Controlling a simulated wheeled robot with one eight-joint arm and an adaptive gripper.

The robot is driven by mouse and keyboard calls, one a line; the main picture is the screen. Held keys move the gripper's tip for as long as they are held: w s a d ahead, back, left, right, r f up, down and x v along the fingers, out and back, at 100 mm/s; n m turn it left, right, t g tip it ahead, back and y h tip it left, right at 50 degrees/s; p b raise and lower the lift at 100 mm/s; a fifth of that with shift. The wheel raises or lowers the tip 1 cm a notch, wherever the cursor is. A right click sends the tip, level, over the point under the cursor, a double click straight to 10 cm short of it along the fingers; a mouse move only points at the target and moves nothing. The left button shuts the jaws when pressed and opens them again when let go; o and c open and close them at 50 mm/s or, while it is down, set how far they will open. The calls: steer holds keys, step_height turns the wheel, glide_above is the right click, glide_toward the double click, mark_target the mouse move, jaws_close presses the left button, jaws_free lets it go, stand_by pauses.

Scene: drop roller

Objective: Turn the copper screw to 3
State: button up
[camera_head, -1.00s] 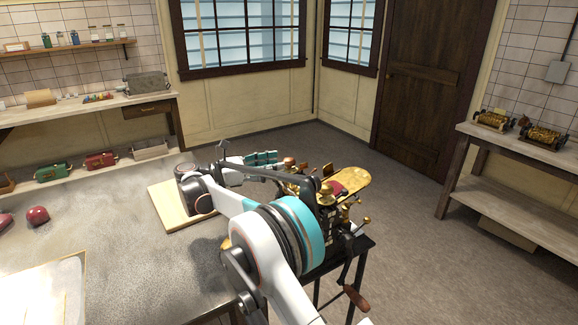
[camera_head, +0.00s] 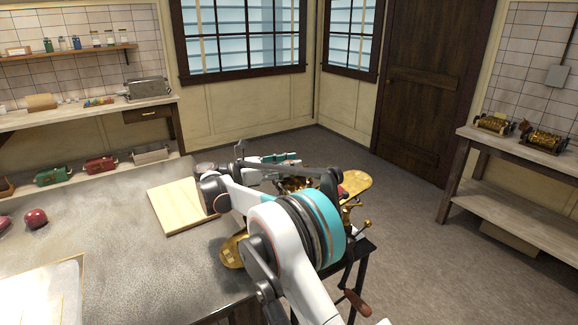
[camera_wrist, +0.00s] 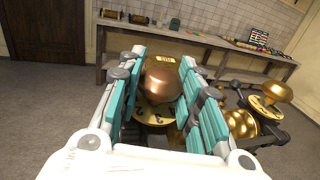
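The copper screw (camera_wrist: 160,78) has a rounded, shiny copper head and stands above a brass dial (camera_wrist: 153,118) with dark marks, in the middle of the wrist view. I cannot read its setting. My gripper (camera_wrist: 163,60) has its teal-padded fingers apart, one on each side of the copper head. Its sides lie very close to the pads; I cannot tell whether they touch. In the head view my gripper (camera_head: 280,158) is over the brass machine (camera_head: 354,183) on a dark stand. My arm hides most of the machine and the screw there.
Another knob (camera_wrist: 273,93), more golden, stands on a dial at the right, beside a brass dome (camera_wrist: 241,124). A workbench (camera_head: 120,240) with a wooden board (camera_head: 178,207) lies left of the machine. A crank handle (camera_head: 357,302) juts out at the front.

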steer(key=shift+n+t, duration=0.3)
steer(key=shift+t, duration=0.1)
steer(key=n+t+y, duration=0.4)
steer(key=t, duration=0.1)
steer(key=shift+s+d+t, duration=0.1)
steer(key=shift+t, duration=0.2)
steer(key=n+t+y, duration=0.3)
steer(key=n+y, duration=0.1)
steer(key=y, duration=0.1)
steer(key=shift+t, duration=0.4)
steer(key=shift+n+y, duration=0.4)
steer(key=shift+y, duration=0.1)
steer(key=o, duration=1.1)
steer(key=v, duration=1.2)
